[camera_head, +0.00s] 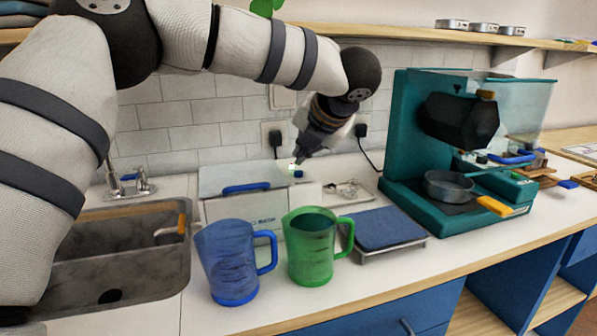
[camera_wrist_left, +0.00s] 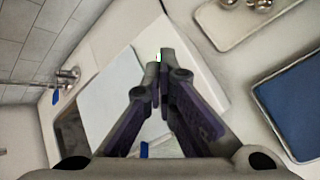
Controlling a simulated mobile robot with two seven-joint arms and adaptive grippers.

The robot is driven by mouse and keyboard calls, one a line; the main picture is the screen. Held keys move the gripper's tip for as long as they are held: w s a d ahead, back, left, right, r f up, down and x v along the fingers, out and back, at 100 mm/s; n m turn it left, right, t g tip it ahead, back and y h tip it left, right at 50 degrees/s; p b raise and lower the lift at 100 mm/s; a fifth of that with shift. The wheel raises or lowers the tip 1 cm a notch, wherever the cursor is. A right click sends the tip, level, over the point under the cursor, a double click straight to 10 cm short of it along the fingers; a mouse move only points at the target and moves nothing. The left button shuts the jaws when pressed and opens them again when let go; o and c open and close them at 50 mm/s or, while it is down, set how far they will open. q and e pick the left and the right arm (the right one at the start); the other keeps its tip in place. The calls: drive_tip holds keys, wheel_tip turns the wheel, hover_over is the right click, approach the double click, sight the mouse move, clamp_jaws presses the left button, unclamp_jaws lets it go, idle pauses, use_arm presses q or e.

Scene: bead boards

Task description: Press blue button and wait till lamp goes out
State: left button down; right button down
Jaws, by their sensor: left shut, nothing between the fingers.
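A white appliance (camera_head: 225,209) stands against the tiled wall, with a pale lid and a blue handle (camera_head: 246,187). At its back right corner a small lamp (camera_head: 292,167) glows green-white, and a small dark blue spot beside it looks like the blue button (camera_head: 298,174). My left gripper (camera_head: 299,160) is shut and empty, pointing down with its tips right at this corner. I cannot tell whether they touch the button. In the left wrist view the shut fingertips (camera_wrist_left: 160,57) are over the appliance's edge, the green glow shows at them, and the button is hidden.
A blue jug (camera_head: 228,270) and a green jug (camera_head: 309,255) stand in front of the appliance. A blue-topped scale (camera_head: 388,228) and a teal coffee machine (camera_head: 405,150) are to the right. A sink (camera_head: 150,275) lies left, a shelf (camera_head: 430,36) above.

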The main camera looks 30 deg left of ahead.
sight(303, 173)
use_arm(q)
drive_tip(key=shift+r, duration=2.5)
